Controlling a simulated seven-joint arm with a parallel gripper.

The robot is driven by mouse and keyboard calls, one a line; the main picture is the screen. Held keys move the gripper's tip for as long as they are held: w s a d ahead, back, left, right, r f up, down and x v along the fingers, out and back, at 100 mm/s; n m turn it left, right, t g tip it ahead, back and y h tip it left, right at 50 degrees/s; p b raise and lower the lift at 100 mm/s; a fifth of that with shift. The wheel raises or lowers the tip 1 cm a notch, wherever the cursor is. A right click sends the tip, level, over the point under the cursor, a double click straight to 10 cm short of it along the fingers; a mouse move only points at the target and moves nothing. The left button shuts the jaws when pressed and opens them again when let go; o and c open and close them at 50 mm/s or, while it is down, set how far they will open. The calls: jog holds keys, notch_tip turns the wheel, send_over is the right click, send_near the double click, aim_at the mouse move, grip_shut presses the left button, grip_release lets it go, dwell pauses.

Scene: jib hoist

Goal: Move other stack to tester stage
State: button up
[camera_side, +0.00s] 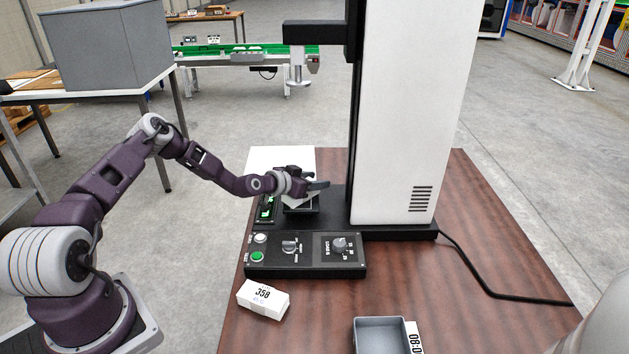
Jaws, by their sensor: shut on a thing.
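My gripper (318,186) is over the tester's stage (301,209), a small dark block on the black base. It is shut on a white, tilted piece (294,193), probably a stack, mostly hidden by the fingers. I cannot tell whether this piece touches the stage. A white stack (263,299) marked 358 lies on the brown table, in front of the tester's control panel (307,256). The tester's tall white column (415,110) stands right of the stage, with a black arm (312,32) reaching out above it.
A grey tray (380,338) with a white label (413,338) is at the table's front. A white sheet (280,158) lies behind the stage. A black cable (490,285) runs right from the tester. The brown table (310,320) is bare between stack and tray.

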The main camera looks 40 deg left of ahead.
jog(key=o, duration=1.4)
jog(key=shift+o, duration=0.2)
jog(key=v, duration=1.2)
jog(key=s+d+r+m+g+y, duration=0.1)
jog(key=s+d+r+m+g, duration=0.15)
jog(key=s+d+r, duration=0.45)
jog(key=s+d+r+m+g, duration=0.1)
jog(key=s+d+r+g, duration=0.3)
jog(key=r, duration=0.6)
jog(key=s+d+r+n, duration=0.1)
jog(key=s+d+r, duration=0.2)
jog(key=s, duration=0.9)
jog(key=s+d+r+n+g+h, duration=0.1)
jog(key=s+d+r, duration=0.3)
jog(key=s, duration=0.8)
jog(key=shift+s+d+r+n, duration=0.2)
jog(key=shift+s+d+n, duration=0.1)
jog(key=shift+d+n, duration=0.55)
jog(key=shift+d, duration=0.1)
